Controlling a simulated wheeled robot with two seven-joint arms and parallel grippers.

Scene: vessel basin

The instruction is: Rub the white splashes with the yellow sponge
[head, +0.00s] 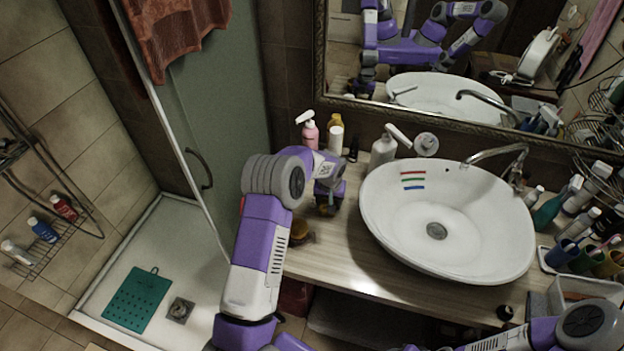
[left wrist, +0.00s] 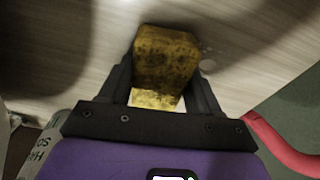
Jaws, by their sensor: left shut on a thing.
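My left gripper (head: 328,200) is over the wooden counter, left of the basin. In the left wrist view it is shut on the yellow sponge (left wrist: 165,58), which is mottled with brown and sits between the two dark fingers. I cannot tell whether the sponge touches the counter. Faint pale round spots (left wrist: 207,65) show on the counter just right of the sponge; I cannot tell whether they are the white splashes. No clear white splash shows in the head view. My right arm enters at the lower right, but its gripper is not in view.
The white basin (head: 446,262) is right of my left gripper, with coloured stripes (head: 412,181) inside. A small amber item (head: 299,231) is close by the forearm. Bottles crowd the right side.

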